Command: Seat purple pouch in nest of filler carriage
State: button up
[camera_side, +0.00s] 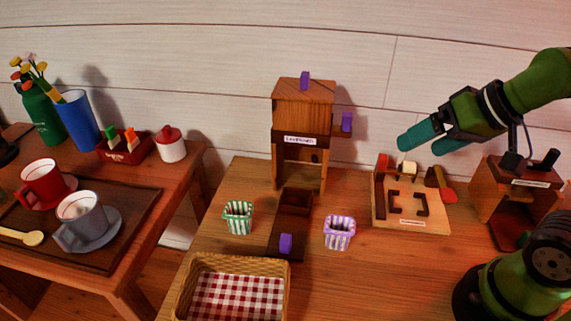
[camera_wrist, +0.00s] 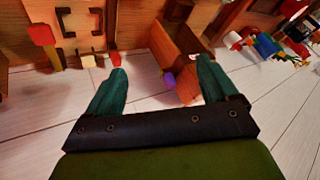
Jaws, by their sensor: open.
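The purple pouch (camera_side: 340,234), a small purple-and-white striped open container, stands upright on the table to the right of the dark carriage track. The filler (camera_side: 303,105) is a wooden tower with purple knobs and a label. Its carriage (camera_side: 296,201) is a dark box with an open recess at the tower's foot; no pouch shows in it. My gripper (camera_side: 422,143) is open and empty, raised above the board to the right of the pouch. Its teal fingers also show in the wrist view (camera_wrist: 161,68); the pouch cannot be made out there.
A green striped pouch (camera_side: 238,217) stands left of the track. A checked-lined basket (camera_side: 237,292) is in front. A board with dark brackets (camera_side: 410,214) and a wooden box station (camera_side: 508,200) are on the right. A side table (camera_side: 143,215) with cups is at left.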

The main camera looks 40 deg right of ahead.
jog(key=n+g+h, duration=0.2)
jog(key=n+g, duration=0.5)
jog(key=n, duration=2.4)
send_over(341, 222)
jog(key=s, duration=0.1)
notch_tip(341, 222, down, 4)
jog(key=f, duration=1.1)
jog(key=a+f, duration=0.1)
jog(key=f, duration=0.4)
jog(key=shift+w+f, duration=0.15)
jog(key=shift+f, duration=0.15)
jog(key=c, duration=1)
